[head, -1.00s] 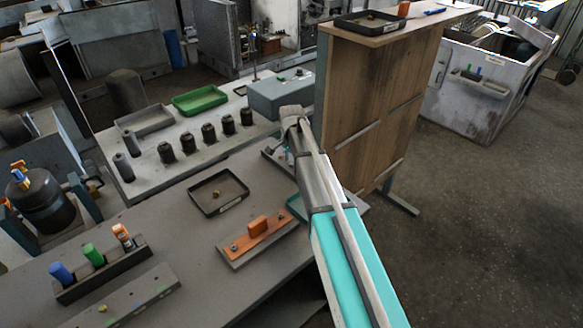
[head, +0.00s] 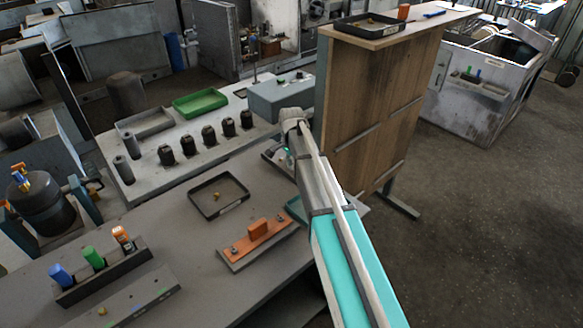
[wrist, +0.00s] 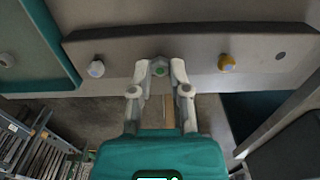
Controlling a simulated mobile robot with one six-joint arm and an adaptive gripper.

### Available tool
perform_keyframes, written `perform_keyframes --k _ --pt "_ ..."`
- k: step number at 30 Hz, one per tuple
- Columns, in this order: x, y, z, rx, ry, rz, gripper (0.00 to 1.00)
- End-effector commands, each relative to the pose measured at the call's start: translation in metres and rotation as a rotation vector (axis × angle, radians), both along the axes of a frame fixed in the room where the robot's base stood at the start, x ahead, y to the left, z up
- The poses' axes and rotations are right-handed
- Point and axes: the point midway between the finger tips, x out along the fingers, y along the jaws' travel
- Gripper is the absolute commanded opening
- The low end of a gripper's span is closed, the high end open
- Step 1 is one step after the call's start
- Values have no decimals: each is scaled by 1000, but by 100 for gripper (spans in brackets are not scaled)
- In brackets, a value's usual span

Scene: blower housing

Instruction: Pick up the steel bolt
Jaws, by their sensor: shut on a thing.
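The steel bolt (wrist: 159,66) shows in the wrist view as a grey hexagonal head at the edge of a grey holder strip (wrist: 190,50). My gripper (wrist: 160,73) is shut on it, with one pale fingertip on each side of the head. Whether the bolt still sits in the strip or is clear of it I cannot tell. A white bolt (wrist: 96,69) stands to the left on the strip and a brass-coloured one (wrist: 227,62) to the right. In the head view my own arm largely hides the gripper and the bolt.
An empty dark hole (wrist: 280,55) is at the strip's right. In the head view, a black tray (head: 219,196) with a small brass piece and an orange block on a plate (head: 258,240) lie on the bench. A tall wooden panel (head: 375,110) stands close to the arm's right.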

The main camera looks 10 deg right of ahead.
Motion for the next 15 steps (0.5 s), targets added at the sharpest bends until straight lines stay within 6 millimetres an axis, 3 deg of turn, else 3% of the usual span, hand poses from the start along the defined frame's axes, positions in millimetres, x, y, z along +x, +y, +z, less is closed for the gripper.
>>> perform_keyframes --k 15 --pt "0 0 15 0 0 0 0"
